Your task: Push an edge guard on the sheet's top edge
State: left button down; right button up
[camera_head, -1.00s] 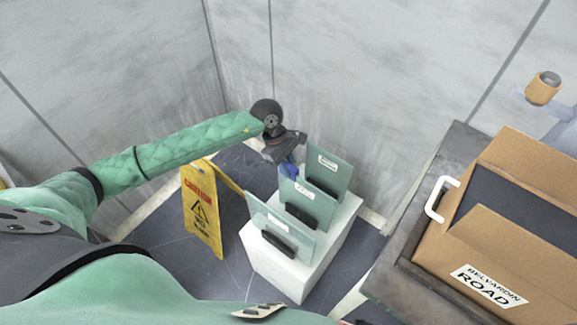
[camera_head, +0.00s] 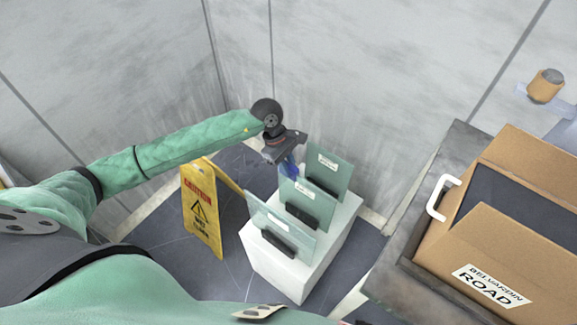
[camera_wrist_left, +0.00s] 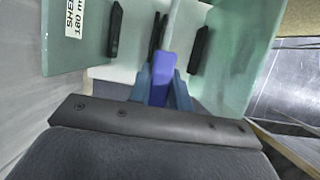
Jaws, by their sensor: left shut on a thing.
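Three pale green sheets stand upright in black holders on a white block (camera_head: 282,276): a back sheet (camera_head: 334,166), a middle sheet (camera_head: 316,193) and a front sheet (camera_head: 262,219). Each carries a white label. My left gripper (camera_head: 291,166) is beside the upper left corner of the middle sheet. It is shut on a blue-violet edge guard (camera_wrist_left: 162,78), seen between its blue fingers in the left wrist view. There, sheet faces show on both sides of the guard. I cannot tell whether the guard touches the middle sheet's top edge. My right gripper is not in view.
A yellow caution sign (camera_head: 201,207) stands on the floor left of the block. A cardboard box (camera_head: 535,245) sits on a grey bench (camera_head: 395,285) at the right, beside a white handle (camera_head: 437,198). Grey walls stand close behind the sheets.

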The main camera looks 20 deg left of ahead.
pick_arm(q)
jog(key=shift+f+b, duration=0.1)
jog(key=shift+b, duration=0.2)
dwell(0.5)
jog(key=c, duration=1.2)
grip_release()
jog(key=shift+w+a+r, duration=0.15)
jog(key=shift+a+r, duration=0.05)
jog(key=shift+r, duration=0.2)
jog(key=b+v, duration=0.2)
jog(key=v, duration=0.3)
jog(key=shift+a+r, duration=0.15)
jog(key=shift+r, duration=0.25)
jog(key=shift+a+r, duration=0.2)
jog(key=shift+r, duration=0.3)
